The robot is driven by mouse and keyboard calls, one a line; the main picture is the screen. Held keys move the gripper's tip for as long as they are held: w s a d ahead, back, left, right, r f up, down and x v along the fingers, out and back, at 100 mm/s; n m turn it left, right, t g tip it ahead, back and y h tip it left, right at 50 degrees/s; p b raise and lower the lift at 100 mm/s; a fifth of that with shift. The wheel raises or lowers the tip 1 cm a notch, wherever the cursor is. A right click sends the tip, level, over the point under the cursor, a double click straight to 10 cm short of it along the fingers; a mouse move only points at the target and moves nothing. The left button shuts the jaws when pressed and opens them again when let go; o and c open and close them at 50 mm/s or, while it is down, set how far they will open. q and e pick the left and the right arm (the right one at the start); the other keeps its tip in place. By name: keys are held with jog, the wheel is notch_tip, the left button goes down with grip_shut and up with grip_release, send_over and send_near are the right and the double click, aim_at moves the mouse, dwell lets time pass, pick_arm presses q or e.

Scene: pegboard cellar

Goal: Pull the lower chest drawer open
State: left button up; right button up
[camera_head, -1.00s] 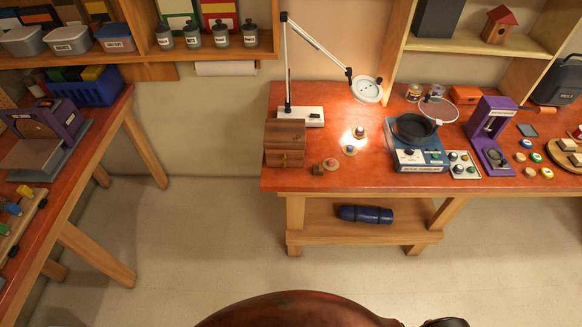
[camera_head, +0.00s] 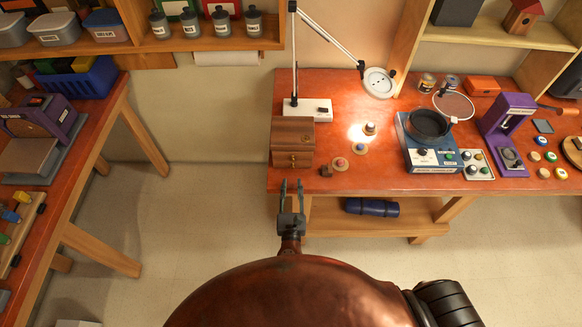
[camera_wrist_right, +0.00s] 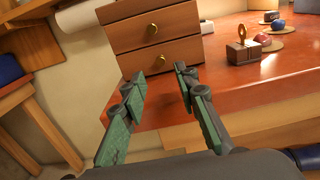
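A small brown wooden chest (camera_head: 292,134) stands near the front left corner of the red table. In the right wrist view the chest (camera_wrist_right: 185,50) shows an upper drawer (camera_wrist_right: 130,32) and a lower drawer (camera_wrist_right: 180,52), each with a round brass knob. Both drawers look closed. The lower knob (camera_wrist_right: 161,58) is just beyond the fingertips. My right gripper (camera_head: 291,184) is open and empty, in front of the chest near the table edge. In the wrist view its green-padded fingers (camera_wrist_right: 160,74) are apart, touching nothing visible. My left gripper is not in view.
A lamp base (camera_head: 307,107) stands behind the chest. A small wooden block (camera_head: 326,171) and round pieces on discs (camera_head: 339,164) lie to its right, near a blue tumbler machine (camera_head: 432,158). The floor before the table is clear.

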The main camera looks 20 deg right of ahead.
aim_at(293, 168)
jog(key=shift+x, duration=3.2)
jog(key=shift+c, duration=0.3)
grip_shut()
jog(key=shift+s+p, duration=0.1)
jog(key=shift+p, duration=0.2)
